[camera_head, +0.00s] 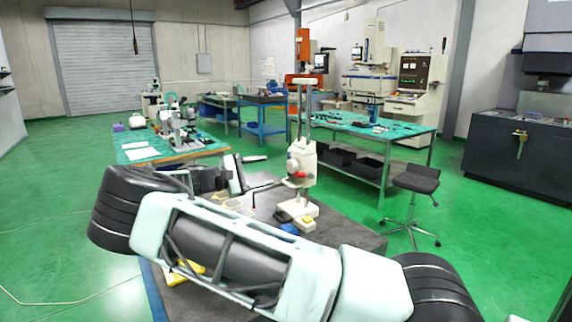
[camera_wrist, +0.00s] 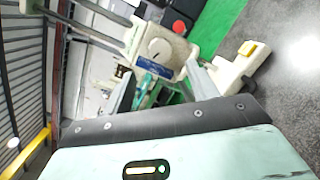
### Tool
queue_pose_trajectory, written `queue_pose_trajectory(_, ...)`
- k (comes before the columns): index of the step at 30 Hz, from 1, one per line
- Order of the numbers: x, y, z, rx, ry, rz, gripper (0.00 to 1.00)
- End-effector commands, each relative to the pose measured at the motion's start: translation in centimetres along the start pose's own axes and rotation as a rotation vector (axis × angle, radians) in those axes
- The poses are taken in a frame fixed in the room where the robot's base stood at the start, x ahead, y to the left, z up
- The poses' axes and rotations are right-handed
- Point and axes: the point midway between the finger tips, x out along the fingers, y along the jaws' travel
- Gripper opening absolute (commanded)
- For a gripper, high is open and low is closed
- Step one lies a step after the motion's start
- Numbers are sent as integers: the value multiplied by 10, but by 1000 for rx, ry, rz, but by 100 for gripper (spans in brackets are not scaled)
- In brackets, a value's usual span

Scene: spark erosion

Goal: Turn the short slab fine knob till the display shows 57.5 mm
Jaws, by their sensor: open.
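A cream height gauge (camera_head: 301,165) stands upright on a dark grey slab (camera_head: 352,238) in the head view. Its carriage has red parts, and its foot bears a yellow button. In the wrist view the carriage shows close, with a pale round knob (camera_wrist: 158,48) and a blue patch below it. My gripper (camera_head: 262,173) is at the left of the carriage. In the wrist view my gripper (camera_wrist: 162,76) is open, its two fingers pointing towards the carriage on either side of the knob's line, with nothing visibly held. I cannot make out any display reading.
The gauge's foot (camera_wrist: 232,72) with its yellow button lies right of my fingers in the wrist view. A blue item (camera_head: 290,228) lies beside the foot. A green-topped bench (camera_head: 400,131) and a stool (camera_head: 417,180) stand to the right.

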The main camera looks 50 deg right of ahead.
Motion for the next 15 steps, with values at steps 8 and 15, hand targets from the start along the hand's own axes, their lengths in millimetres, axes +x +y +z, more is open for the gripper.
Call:
queue_pose_trajectory(8,55,1,2,-1,-3,-1,59)
queue_pose_trajectory(15,79,0,0,-1,0,-1,59)
